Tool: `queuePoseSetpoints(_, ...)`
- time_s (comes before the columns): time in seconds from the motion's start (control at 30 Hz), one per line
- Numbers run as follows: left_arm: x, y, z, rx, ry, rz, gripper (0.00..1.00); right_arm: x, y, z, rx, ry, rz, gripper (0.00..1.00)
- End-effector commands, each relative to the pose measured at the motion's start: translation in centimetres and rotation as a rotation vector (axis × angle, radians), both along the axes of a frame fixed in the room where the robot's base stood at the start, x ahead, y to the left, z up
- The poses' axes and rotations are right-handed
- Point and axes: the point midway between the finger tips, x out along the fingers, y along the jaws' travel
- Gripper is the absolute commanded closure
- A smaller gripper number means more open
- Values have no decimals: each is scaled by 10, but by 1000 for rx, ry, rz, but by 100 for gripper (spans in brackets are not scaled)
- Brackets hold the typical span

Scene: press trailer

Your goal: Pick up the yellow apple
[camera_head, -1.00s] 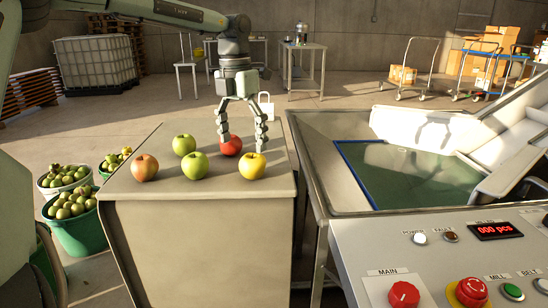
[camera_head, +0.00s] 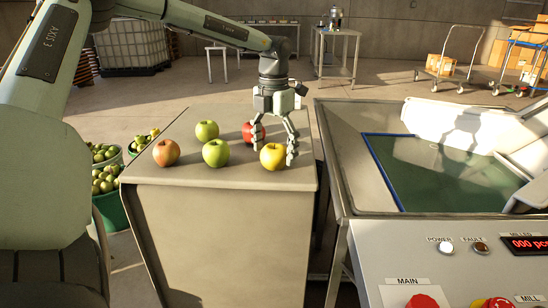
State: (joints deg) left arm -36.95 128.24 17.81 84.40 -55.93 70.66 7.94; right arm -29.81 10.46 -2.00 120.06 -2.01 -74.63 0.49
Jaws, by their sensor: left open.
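The yellow apple (camera_head: 273,156) sits on the top of a grey-beige cabinet (camera_head: 225,181), near its right front corner. My left gripper (camera_head: 275,148) points down just above and around the yellow apple, with its fingers spread. One finger is at the apple's right side. The other is at its upper left, between it and the red apple (camera_head: 250,131). I cannot tell whether either finger touches the yellow apple. The right gripper is not in view.
Two green apples (camera_head: 215,153) and an orange-red apple (camera_head: 166,153) stand left on the cabinet top. A metal basin (camera_head: 349,178) with green water and a control panel (camera_head: 400,250) are at the right. Buckets of fruit (camera_head: 108,183) stand at the left.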

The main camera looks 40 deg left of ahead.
Motion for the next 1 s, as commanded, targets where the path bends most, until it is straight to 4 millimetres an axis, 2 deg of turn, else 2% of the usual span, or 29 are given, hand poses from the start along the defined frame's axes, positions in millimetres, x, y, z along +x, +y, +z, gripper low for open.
queuePoseSetpoints(0.13,0,0,0,0,0,0,20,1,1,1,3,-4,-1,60)
queuePoseSetpoints(0.5,0,0,0,0,0,0,66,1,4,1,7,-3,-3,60)
queuePoseSetpoints(0.6,0,0,1,0,-1,0,76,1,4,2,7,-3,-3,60)
queuePoseSetpoints(0.87,0,0,2,0,-1,0,76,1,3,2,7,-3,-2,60)
queuePoseSetpoints(1.0,1,0,11,0,-3,0,76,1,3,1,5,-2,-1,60)
